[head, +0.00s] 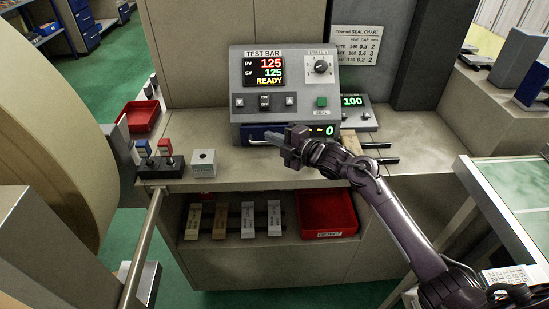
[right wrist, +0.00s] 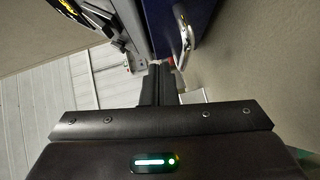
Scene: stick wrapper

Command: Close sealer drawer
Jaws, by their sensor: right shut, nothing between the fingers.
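The sealer (head: 285,85) is a sloped grey machine on the bench with a "TEST BAR" display reading READY. Its blue-fronted drawer (head: 257,132) sits low on the front, partly hidden by my right gripper (head: 273,138). In the right wrist view the blue drawer (right wrist: 167,22) shows with its silver handle (right wrist: 187,42). I cannot tell exactly how far the drawer stands out. My right gripper is shut and empty, with its fingers (right wrist: 157,72) close to the drawer front beside the handle; contact is unclear. My left gripper is not in view.
A small grey box (head: 203,163) and a block with red and blue levers (head: 156,156) stand at the bench's left. A red tray (head: 328,212) and several sample strips lie on the shelf below. A large roll (head: 50,120) fills the left side.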

